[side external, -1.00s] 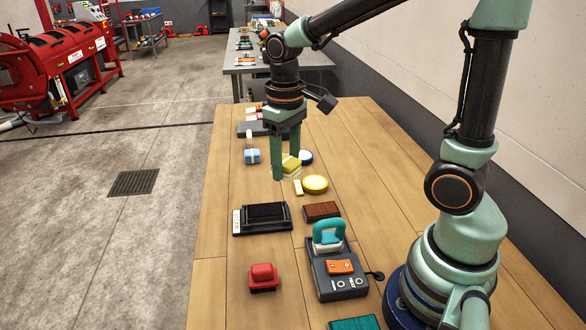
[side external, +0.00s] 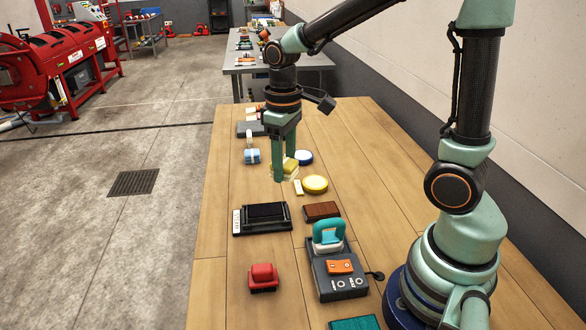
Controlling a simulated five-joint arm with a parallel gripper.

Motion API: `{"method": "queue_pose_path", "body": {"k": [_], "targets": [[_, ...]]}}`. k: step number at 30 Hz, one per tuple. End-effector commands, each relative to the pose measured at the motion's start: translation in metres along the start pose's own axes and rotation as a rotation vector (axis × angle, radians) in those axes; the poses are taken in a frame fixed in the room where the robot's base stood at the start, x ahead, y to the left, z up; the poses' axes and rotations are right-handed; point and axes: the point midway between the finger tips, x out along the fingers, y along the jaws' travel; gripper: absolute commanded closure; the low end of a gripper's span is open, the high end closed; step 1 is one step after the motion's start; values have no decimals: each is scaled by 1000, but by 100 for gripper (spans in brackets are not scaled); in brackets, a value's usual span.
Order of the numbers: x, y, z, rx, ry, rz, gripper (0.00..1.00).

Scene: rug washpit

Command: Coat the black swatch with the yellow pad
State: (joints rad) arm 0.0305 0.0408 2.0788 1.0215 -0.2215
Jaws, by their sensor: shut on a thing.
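The yellow pad (side external: 290,166) has a pale underside and sits between the fingers of my gripper (side external: 284,162), which is shut on it. One finger partly hides it, and I cannot tell whether its underside touches the table. The black swatch (side external: 265,211) lies flat in a dark frame with a white label strip at its left end. It is nearer the camera than my gripper and a little to the left, and nothing covers it.
A light-blue item (side external: 251,156) is left.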

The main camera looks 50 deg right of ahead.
Motion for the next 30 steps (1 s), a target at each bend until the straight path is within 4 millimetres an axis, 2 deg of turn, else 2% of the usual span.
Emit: {"method": "queue_pose_path", "body": {"k": [6,13,22,30], "targets": [[26,23,-13,-301,-4,-2,91],[44,39,-21,-531,-1,-1,91],[56,43,-23,-597,-1,-1,91],[78,42,-23,-595,-2,-2,91]]}}
